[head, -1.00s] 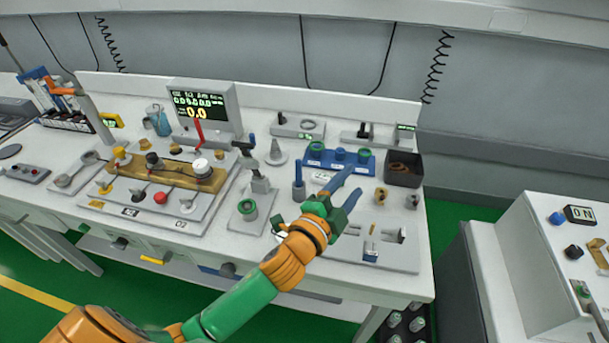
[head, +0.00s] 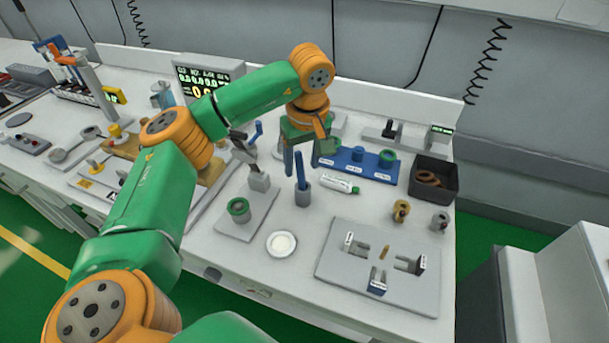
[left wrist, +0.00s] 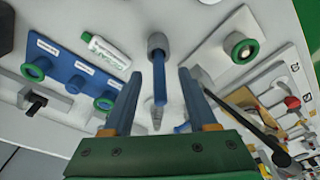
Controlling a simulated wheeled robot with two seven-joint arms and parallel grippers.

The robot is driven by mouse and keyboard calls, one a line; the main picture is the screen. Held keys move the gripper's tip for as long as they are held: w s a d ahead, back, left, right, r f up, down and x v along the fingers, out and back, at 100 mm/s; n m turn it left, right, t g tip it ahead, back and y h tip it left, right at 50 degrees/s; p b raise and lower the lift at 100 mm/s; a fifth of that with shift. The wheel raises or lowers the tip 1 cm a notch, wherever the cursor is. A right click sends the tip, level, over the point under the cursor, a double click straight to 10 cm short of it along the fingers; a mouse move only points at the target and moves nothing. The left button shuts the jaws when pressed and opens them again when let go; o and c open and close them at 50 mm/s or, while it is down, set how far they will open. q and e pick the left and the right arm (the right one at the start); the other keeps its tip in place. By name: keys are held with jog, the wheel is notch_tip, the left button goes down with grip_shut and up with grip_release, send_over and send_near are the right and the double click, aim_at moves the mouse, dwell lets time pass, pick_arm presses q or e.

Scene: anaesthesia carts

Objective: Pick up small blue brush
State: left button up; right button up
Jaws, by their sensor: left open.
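The small blue brush (head: 301,172) stands upright in a grey cup (head: 303,194) on the white bench. Only its blue handle shows; its lower end is hidden in the cup. My left gripper (head: 303,162) points down above the cup, open, with its blue fingers around the top of the brush in the head view. In the left wrist view the brush handle (left wrist: 159,82) and the cup (left wrist: 157,42) appear between the two open fingers (left wrist: 160,90), with a gap on both sides. My right gripper is not in view.
A white tube with a green cap (head: 339,183) lies right of the cup, before a blue rack (head: 357,165). A green-ringed block (head: 238,210) stands left, and a white dish (head: 282,244) in front. A dark bin (head: 433,178) stands at right.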

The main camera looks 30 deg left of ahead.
aim_at(301, 169)
pick_arm(q)
jog(key=f, duration=0.3)
jog(key=shift+w+a, duration=0.3)
jog(key=shift+a, duration=0.05)
jog(key=shift+s+d+r, duration=0.1)
jog(key=shift+c, duration=0.8)
grip_shut()
